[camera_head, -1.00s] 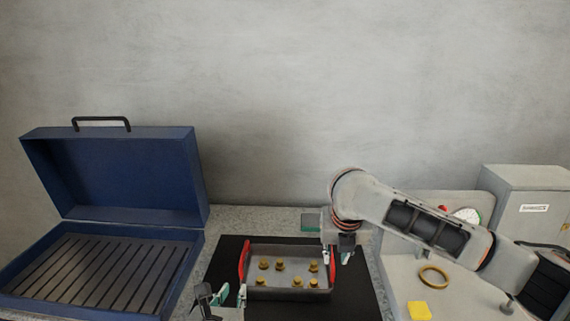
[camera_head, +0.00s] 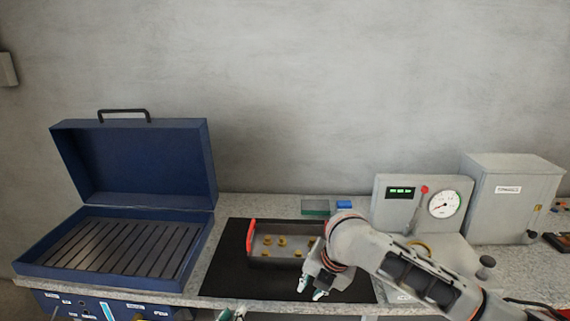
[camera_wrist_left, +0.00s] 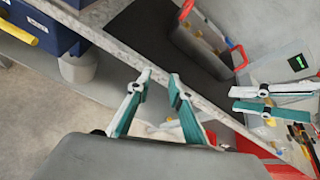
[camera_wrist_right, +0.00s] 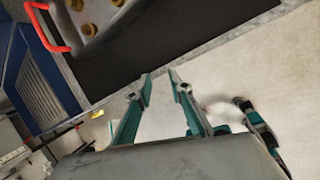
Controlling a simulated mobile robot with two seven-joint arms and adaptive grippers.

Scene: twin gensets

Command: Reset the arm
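My right arm reaches in from the right in the head view, and its gripper (camera_head: 318,292) hangs empty over the front of the black mat (camera_head: 235,284), in front of the tray. The right wrist view shows its two fingers (camera_wrist_right: 162,88) apart with nothing between them. My left gripper is barely visible at the bottom edge of the head view (camera_head: 232,315). Its fingers (camera_wrist_left: 155,85) stand apart and empty in the left wrist view, below the worktop's front edge. The right gripper (camera_wrist_left: 270,100) shows close by on the right there.
A grey tray (camera_head: 275,263) with red handles and several brass pieces (camera_head: 268,241) sits on the mat. An open blue case (camera_head: 130,165) stands left. A gauge panel (camera_head: 408,205) and grey cabinet (camera_head: 510,200) stand right. Bare floor (camera_wrist_right: 220,85) lies in front of the worktop.

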